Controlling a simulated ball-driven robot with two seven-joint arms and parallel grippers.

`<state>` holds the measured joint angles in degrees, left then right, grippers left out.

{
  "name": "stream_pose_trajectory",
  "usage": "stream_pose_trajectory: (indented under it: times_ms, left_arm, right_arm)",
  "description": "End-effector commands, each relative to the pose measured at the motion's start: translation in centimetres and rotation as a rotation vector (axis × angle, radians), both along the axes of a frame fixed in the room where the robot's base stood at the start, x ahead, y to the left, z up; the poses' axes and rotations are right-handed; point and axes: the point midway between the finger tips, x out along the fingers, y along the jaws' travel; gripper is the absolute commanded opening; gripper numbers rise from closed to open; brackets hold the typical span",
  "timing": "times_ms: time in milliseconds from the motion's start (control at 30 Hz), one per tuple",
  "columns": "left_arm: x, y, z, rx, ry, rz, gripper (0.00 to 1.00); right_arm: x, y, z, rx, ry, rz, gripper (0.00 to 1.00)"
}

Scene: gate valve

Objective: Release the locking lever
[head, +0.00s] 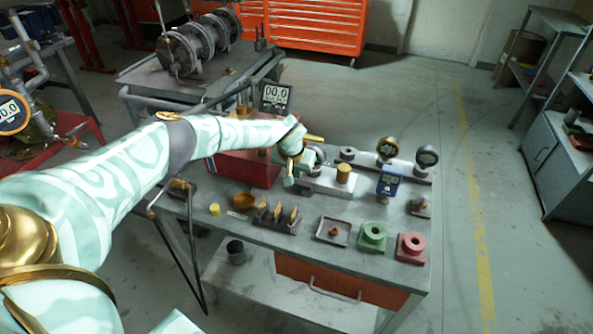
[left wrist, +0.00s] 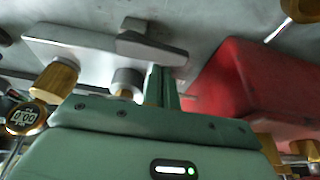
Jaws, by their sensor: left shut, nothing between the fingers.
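My left gripper (head: 289,181) reaches over the bench from the left, with its fingertips beside the left end of a pale metal fixture. It is shut and empty; its closed fingers also show in the left wrist view (left wrist: 161,86). The fixture (head: 319,183) carries a brass knob (head: 343,172). In the left wrist view the fixture (left wrist: 85,48) has the brass knob (left wrist: 56,80) at left and a grey block (left wrist: 150,46) at its end near my fingers. A brass bar (head: 314,139) shows just past my wrist. I cannot tell which part is the locking lever.
A red box (head: 240,168) stands left of the fixture, close to my gripper. Gauges (head: 388,148), a blue meter (head: 388,183), a green block (head: 372,237), a red block (head: 411,247) and a small tray (head: 333,231) crowd the bench. Open floor lies right.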

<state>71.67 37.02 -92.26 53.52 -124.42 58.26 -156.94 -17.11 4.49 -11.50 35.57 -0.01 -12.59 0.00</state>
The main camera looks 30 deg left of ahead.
Motion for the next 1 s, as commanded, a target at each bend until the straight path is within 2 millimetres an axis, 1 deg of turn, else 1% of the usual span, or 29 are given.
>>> stream_pose_trajectory:
  times_ms: [267, 1000]
  left_arm:
    - [0.0, 0.0, 0.1, 0.000, 0.000, 0.010, 0.00]
    - [-0.6, 0.1, 0.2, 0.001, -0.001, 0.268, 0.00]
  right_arm:
    - [-0.1, 0.0, 0.1, 0.000, 0.001, -0.001, 0.00]
    - [0.1, -0.2, 1.2, -0.002, -0.005, -0.001, 0.00]
